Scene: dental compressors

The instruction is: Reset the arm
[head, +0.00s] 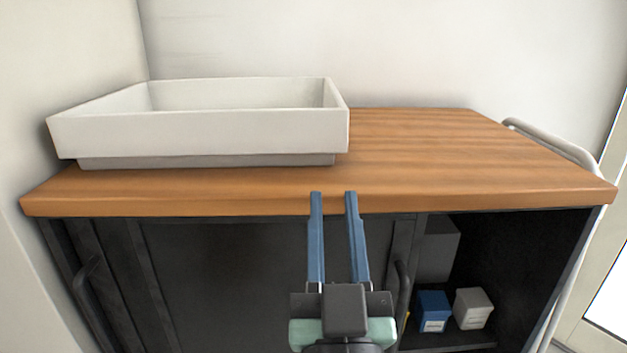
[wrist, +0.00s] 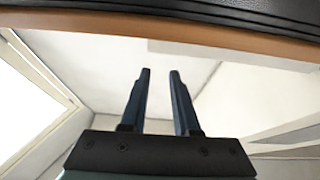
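My gripper (head: 334,194) has two long blue fingers that stand apart with nothing between them. In the head view it is at the lower middle, in front of the cabinet's dark front, with the fingertips near the front edge of the wooden countertop. In the wrist view my gripper (wrist: 160,72) is also open and empty, its fingers pointing toward a white wall and ceiling. How far the fingertips are from the counter edge I cannot tell.
A white basin (head: 200,132) sits on the left of the wooden countertop (head: 440,150); its right side is clear. The dark cabinet has an open right section holding a blue box (head: 433,311), a white box (head: 472,308) and a grey box (head: 437,249). A handle (head: 402,290) is beside the gripper.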

